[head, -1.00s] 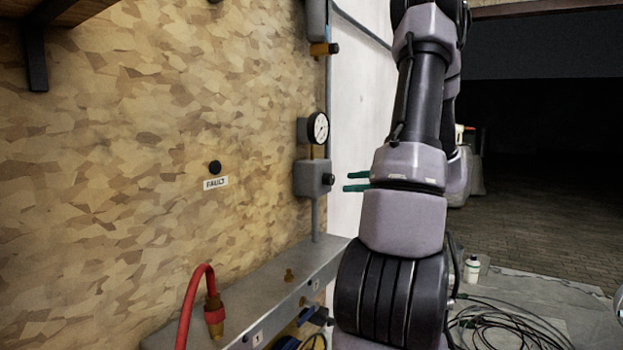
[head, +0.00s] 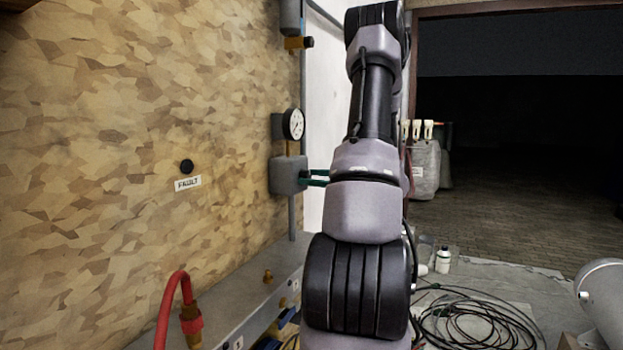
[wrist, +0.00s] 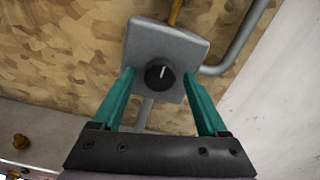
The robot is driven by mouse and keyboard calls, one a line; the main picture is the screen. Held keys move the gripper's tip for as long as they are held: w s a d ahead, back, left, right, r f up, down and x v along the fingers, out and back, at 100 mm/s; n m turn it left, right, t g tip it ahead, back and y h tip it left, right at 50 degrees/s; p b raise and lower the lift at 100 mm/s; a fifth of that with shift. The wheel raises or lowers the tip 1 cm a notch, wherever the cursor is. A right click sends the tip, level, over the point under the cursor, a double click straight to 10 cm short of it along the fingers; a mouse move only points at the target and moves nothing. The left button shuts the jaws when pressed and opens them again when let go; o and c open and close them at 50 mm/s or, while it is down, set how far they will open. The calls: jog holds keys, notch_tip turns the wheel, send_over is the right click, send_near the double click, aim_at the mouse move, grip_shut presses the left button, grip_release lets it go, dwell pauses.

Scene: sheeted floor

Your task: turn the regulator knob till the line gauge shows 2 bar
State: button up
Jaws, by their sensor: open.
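The grey regulator (head: 287,175) is mounted on a pipe by the wall panel. Its round black knob (wrist: 159,75) has a white mark pointing up and slightly right in the wrist view. The round white line gauge (head: 294,124) sits just above the regulator; its reading is too small to tell. My gripper (head: 314,177) is open, its green fingers pointing left at the regulator. In the wrist view my gripper (wrist: 158,78) has one finger on each side of the knob, with visible gaps. I cannot tell how deep the fingertips reach. The arm hides part of the right side.
A black button (head: 186,166) with a FAULT label (head: 188,183) is on the panel. A grey ledge (head: 232,312) below carries brass fittings and a red hose (head: 171,298). Another orange-and-black fitting (head: 298,43) is above the gauge. Black cable coils (head: 480,318) lie on the sheeted floor.

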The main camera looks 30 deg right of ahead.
jog(key=shift+w+a, duration=0.15)
jog(key=shift+w, duration=0.1)
grip_shut()
jog(key=shift+m, duration=0.3)
jog(key=m, duration=1.3)
dwell(0.5)
